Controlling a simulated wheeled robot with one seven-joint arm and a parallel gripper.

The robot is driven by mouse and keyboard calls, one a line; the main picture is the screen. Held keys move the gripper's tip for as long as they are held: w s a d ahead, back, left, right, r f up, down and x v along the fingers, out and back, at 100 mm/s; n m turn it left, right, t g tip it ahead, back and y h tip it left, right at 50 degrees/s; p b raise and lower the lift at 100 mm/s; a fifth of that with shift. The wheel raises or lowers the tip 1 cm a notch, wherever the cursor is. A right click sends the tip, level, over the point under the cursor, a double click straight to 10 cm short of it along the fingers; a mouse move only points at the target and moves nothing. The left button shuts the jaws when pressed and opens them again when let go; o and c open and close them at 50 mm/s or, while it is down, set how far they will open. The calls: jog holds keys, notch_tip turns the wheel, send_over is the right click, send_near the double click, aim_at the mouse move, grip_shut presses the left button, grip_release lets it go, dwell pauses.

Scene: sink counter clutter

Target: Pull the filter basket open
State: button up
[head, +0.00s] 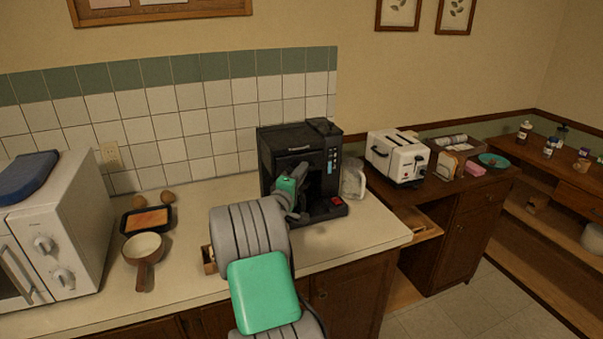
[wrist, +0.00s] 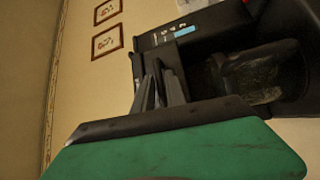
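A black coffee maker (head: 293,146) stands upright on the counter against the tiled wall, with a button panel on its right front edge. It also shows, turned on its side, in the wrist view (wrist: 205,45). A dark glass carafe (wrist: 258,76) sits in it. My gripper (head: 303,172) is at the front of the coffee maker, and my arm hides part of that front. In the wrist view, my fingers (wrist: 158,75) are close together beside a dark protruding part of the machine. I cannot tell whether they touch it or grip it. The filter basket is not clearly distinguishable.
A white microwave (head: 55,230), a small pan (head: 143,246) and a dark tray (head: 147,219) are to the left. A clear container (head: 353,180) is right of the coffee maker. A white toaster (head: 397,158) stands further right. The counter's front right is clear.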

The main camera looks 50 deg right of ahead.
grip_shut()
dwell(1.0)
